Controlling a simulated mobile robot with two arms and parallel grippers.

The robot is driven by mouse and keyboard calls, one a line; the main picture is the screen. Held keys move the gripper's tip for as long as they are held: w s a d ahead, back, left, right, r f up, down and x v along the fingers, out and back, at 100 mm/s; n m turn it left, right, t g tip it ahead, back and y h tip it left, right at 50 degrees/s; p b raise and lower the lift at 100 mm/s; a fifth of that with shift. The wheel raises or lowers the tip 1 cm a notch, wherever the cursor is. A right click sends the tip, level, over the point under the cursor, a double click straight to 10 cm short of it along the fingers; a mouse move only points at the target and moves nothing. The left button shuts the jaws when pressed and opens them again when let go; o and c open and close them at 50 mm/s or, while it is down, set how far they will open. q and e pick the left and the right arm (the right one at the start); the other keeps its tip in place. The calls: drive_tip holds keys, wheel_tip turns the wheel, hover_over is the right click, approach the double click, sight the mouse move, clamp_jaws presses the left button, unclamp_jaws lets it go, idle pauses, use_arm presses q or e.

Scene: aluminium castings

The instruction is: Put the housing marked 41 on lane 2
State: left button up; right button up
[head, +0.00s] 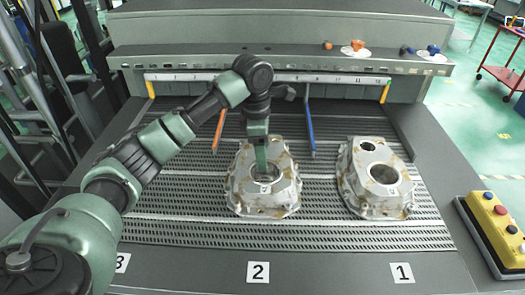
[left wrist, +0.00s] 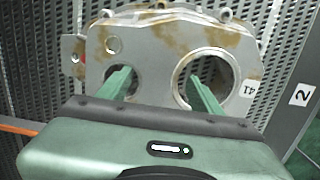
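The housing marked 41 (head: 243,191) is a grey-silver casting with brown stains. It sits on the slotted deck in lane 2, behind the floor label 2 (head: 258,272). In the left wrist view the housing (left wrist: 155,72) shows two round holes and a "41" tag by the larger one. My left gripper (head: 262,172) points down over it. In the left wrist view its two green fingers (left wrist: 160,88) stand apart, one at each hole, with the web between them and visible gaps to it. Whether the tips are inside the holes is hard to tell. My right gripper is not in view.
A second similar housing (head: 350,185) sits in lane 1, behind label 1 (head: 402,273). A yellow button box (head: 492,232) is at the right edge. The deck between the housings is clear.

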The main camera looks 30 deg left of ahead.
use_arm(q)
wheel_tip(320, 180, up, 12)
drive_tip(key=a, duration=0.1)
drive_tip(key=shift+s, duration=0.25)
idle(0.5)
